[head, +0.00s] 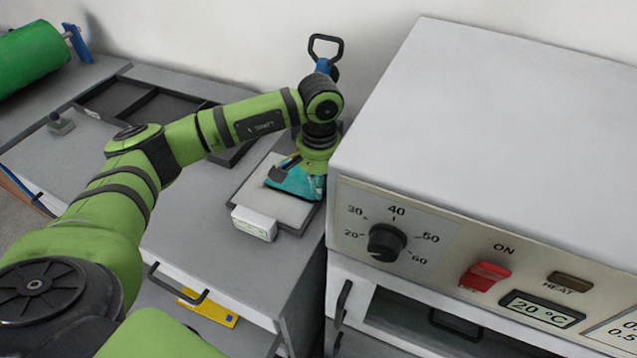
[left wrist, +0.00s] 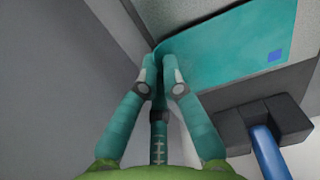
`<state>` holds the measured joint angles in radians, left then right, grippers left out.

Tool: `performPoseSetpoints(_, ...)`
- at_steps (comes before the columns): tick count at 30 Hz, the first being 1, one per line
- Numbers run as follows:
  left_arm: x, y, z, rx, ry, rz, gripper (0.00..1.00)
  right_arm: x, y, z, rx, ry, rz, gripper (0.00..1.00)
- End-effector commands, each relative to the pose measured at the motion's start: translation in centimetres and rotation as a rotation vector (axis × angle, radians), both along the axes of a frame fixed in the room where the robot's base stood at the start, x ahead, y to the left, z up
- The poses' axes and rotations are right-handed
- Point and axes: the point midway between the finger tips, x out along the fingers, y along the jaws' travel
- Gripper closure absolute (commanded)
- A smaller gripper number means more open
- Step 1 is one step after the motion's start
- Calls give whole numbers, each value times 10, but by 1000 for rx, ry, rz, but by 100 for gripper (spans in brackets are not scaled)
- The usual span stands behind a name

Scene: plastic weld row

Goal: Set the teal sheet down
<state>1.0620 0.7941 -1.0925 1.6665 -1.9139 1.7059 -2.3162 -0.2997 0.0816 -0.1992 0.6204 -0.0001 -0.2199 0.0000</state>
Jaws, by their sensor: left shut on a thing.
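The teal sheet (head: 292,182) is over the grey pad (head: 260,193), close to the left side of the big white machine. My left gripper (head: 304,168) is above it, its fingertips mostly hidden by the wrist in the head view. In the left wrist view the fingers (left wrist: 161,75) are shut on the near edge of the teal sheet (left wrist: 230,45), which has a small blue square near one corner. I cannot tell whether the sheet touches the pad or hangs just above it. My right gripper is not in view.
A small white box (head: 254,223) sits at the pad's front edge. A blue-handled tool with a black head (left wrist: 265,125) stands close beside the sheet. The white machine (head: 480,130) blocks the right. A dark divided tray (head: 150,108) lies behind my arm; a green roll (head: 30,60) is far left.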

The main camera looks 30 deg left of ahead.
Motion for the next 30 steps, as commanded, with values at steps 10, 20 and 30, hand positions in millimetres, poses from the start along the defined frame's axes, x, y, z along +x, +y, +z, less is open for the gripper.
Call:
performPoseSetpoints(10, 0, 0, -6, -1, -2, -1, 100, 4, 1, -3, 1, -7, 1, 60)
performPoseSetpoints(20, 0, 0, -6, -1, -1, -1, 69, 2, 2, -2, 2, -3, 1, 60)
performPoseSetpoints(30, 2, -1, 15, -2, -7, -1, 69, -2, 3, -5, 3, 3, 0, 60)
